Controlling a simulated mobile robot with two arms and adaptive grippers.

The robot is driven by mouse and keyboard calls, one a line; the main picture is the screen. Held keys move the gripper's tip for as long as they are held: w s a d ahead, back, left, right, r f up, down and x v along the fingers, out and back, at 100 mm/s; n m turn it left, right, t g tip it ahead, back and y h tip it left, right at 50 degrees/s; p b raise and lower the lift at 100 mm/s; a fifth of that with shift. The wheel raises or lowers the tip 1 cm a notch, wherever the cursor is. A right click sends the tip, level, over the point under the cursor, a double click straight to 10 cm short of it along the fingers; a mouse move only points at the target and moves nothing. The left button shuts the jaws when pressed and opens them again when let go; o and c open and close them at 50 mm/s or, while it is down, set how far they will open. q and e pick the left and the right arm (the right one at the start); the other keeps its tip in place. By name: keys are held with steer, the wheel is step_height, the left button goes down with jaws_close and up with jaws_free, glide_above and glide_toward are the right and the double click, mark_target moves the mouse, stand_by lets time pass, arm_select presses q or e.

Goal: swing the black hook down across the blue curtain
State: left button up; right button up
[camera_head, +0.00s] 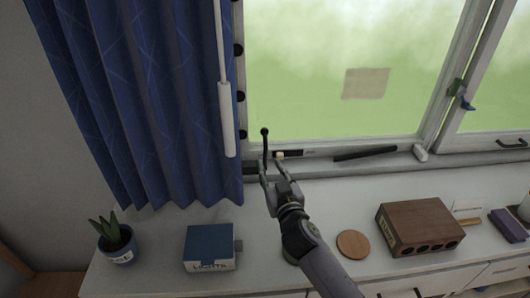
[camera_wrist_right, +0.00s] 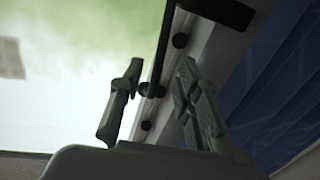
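The blue curtain (camera_head: 140,90) hangs at the left of the window in the head view; it also fills the right edge of the wrist view (camera_wrist_right: 285,100). A thin black upright piece with a rounded tip, which looks like the black hook (camera_head: 265,140), stands by the curtain's right edge, low at the window. In the wrist view the black hook (camera_wrist_right: 163,45) is a dark bar reaching down between my fingers. My right gripper (camera_head: 274,168) is open around it; in the wrist view its fingers (camera_wrist_right: 158,90) stand apart. Contact cannot be told. My left gripper is out of view.
A white rod (camera_head: 226,120) hangs beside the curtain. On the white counter stand a potted plant (camera_head: 116,242), a blue box (camera_head: 210,248), a round wooden disc (camera_head: 353,244) and a brown block with holes (camera_head: 420,228). A dark bar (camera_head: 365,153) lies on the sill.

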mark_target(266, 157)
steer(key=w, duration=0.3)
steer(key=w+a, duration=0.1)
steer(key=w, duration=0.1)
steer(key=shift+w, duration=0.55)
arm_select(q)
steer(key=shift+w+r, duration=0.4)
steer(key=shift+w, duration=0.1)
arm_select(e)
steer(key=shift+c, duration=0.3)
jaws_close()
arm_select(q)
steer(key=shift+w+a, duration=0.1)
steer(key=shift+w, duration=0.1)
